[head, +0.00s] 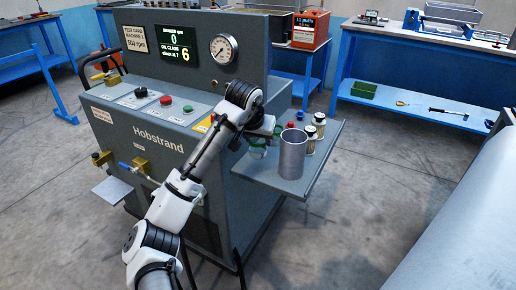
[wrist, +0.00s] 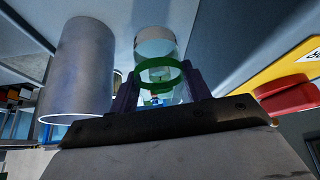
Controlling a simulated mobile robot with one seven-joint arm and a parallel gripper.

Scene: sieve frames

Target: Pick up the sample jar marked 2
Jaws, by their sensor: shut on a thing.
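My gripper (wrist: 158,88) is shut on a clear sample jar (wrist: 155,47) with a green ring or lid, its fingers on either side of it. In the head view my gripper (head: 264,138) is at the left part of the grey side shelf (head: 285,186), where a green-topped jar (head: 258,152) shows partly behind it. I cannot read a number on the held jar, and I cannot tell if it touches the shelf. Two jars with labels, a farther one (head: 319,122) and a nearer one (head: 310,143), stand at the shelf's right.
A tall grey metal cylinder (head: 292,155) stands on the shelf close to my gripper; the wrist view shows it left of the held jar (wrist: 77,70). The grey test machine (head: 150,150) is to the left. The shelf's front right is clear.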

